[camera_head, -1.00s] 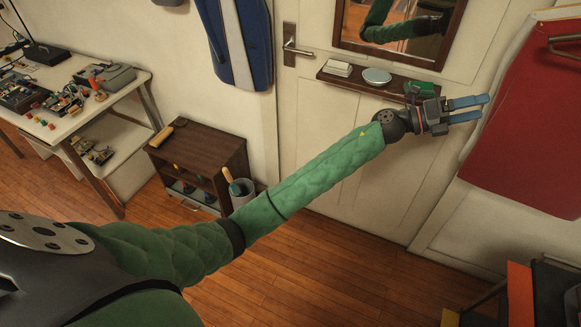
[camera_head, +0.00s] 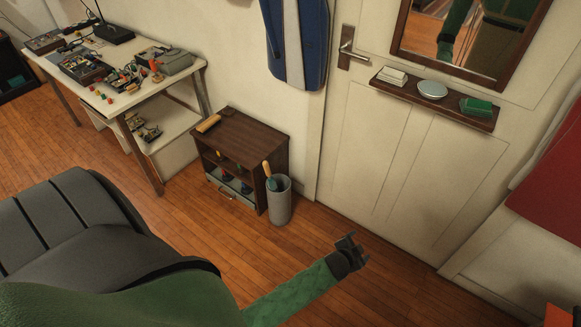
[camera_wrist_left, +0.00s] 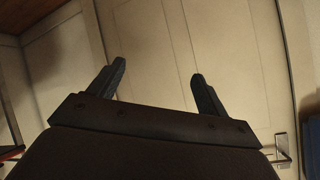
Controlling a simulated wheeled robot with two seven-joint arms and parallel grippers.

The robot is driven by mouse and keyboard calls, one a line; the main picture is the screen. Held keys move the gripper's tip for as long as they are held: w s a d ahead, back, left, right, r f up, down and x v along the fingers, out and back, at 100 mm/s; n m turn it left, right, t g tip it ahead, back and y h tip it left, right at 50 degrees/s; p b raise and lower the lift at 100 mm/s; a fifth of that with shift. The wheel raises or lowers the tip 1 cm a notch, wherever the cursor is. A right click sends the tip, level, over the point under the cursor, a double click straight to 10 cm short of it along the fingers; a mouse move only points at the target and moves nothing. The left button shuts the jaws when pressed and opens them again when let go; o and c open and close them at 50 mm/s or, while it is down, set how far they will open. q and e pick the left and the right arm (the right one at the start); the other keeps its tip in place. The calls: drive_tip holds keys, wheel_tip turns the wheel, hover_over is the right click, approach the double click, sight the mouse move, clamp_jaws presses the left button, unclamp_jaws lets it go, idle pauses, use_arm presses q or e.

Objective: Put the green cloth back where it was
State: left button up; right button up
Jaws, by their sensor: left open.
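A green folded thing that looks like the cloth (camera_head: 476,106) lies on the right end of the small dark shelf (camera_head: 437,104) under the mirror on the door. A white block (camera_head: 393,76) and a round pale dish (camera_head: 432,90) share the shelf to its left. My left gripper (camera_head: 350,240) is low in front of the door, well below the shelf and apart from the cloth. In the left wrist view its two fingers (camera_wrist_left: 158,75) are spread with nothing between them, facing pale panels. My right gripper is not in view.
A brown cabinet (camera_head: 245,143) and a grey bin (camera_head: 280,203) with a wooden-handled tool stand left of the door. A cluttered workbench (camera_head: 178,88) is farther left. Blue cloth hangs by the door; a red one (camera_head: 552,195) hangs at right. The floor by the door is clear.

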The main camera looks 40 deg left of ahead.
use_arm(q)
drive_tip(key=s+a+f+n+g, duration=0.1)
drive_tip(key=s+f+g, duration=0.2)
drive_tip(key=s+f, duration=0.4)
drive_tip(key=s+a+f+n+g, duration=0.2)
drive_tip(key=s+f, duration=0.5)
drive_tip(key=s, duration=0.8)
drive_tip(key=s+a+f+n+g, duration=0.2)
drive_tip(key=s+f+g, duration=0.3)
drive_tip(key=s, duration=0.6)
wheel_tip(320, 180, down, 3)
drive_tip(key=shift+s+r+y, duration=0.15)
drive_tip(key=shift+s+y, duration=0.15)
drive_tip(key=shift+s, duration=0.05)
